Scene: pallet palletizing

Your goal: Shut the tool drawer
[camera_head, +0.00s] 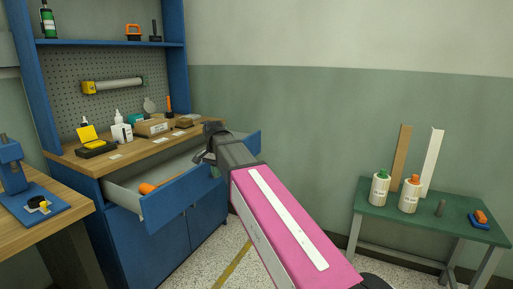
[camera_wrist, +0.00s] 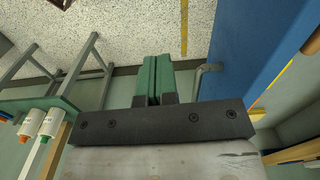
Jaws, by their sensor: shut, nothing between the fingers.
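The tool drawer is pulled out from the blue workbench; its blue front (camera_head: 172,202) stands well clear of the cabinet. An orange-handled tool (camera_head: 147,188) lies inside it. My arm crosses in front of the drawer's right part and hides some of it. In the wrist view my gripper (camera_wrist: 153,78) is shut and empty, its green fingers together. The blue drawer front (camera_wrist: 262,45) lies to the right of the fingers, with a grey handle (camera_wrist: 205,77) close beside them. A gap seems to remain between fingers and handle; contact cannot be told.
Small boxes, bottles and a yellow-lidded case (camera_head: 92,142) stand on the wooden worktop (camera_head: 137,151). A green table (camera_head: 425,208) with bottles stands at the right. Another wooden bench (camera_head: 40,237) is at the left. Speckled floor is clear between.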

